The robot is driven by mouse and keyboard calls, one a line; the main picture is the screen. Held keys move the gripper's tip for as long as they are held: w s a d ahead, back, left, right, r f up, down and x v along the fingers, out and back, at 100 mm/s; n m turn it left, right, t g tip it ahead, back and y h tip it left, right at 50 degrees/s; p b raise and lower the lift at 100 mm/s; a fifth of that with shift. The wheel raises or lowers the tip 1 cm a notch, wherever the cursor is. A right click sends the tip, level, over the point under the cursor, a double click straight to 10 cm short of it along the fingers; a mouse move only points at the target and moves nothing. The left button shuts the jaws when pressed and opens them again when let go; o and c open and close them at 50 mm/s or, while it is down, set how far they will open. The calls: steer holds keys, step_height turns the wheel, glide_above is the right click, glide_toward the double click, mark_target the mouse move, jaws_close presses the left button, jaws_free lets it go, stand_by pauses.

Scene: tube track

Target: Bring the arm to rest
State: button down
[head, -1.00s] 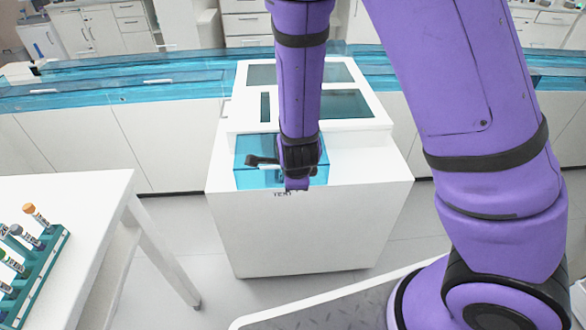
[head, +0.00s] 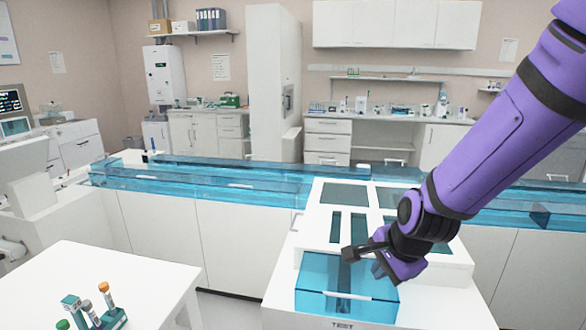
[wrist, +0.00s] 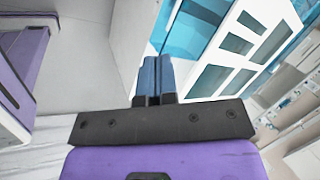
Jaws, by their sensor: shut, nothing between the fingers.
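My purple arm comes in from the upper right of the head view, and its dark gripper (head: 378,262) hangs above the blue transparent box at the front of the white station. In the wrist view my gripper (wrist: 157,62) shows its two blue-grey fingers side by side, pressed together with nothing between them. The fingers look clear of the station, though the exact height above the box cannot be told.
The white station (head: 335,190) has dark slots on top and a blue box (head: 318,285) in front, marked TEST. A blue transparent track (head: 225,190) runs behind it. A white table (head: 110,265) at left holds a teal rack (head: 112,318) with capped tubes. Cabinets line the back wall.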

steer(key=s+d+r+n+h, duration=0.1)
steer(key=s+d+r+n, duration=0.5)
steer(key=s+r, duration=0.2)
steer(key=s+d+r+n+t+h, duration=0.1)
steer(key=s+d+r+n, duration=0.5)
steer(key=s+r, duration=0.3)
steer(key=shift+s+d+r+n, duration=0.3)
steer(key=shift+r+n, duration=0.3)
steer(key=shift+r, duration=0.6)
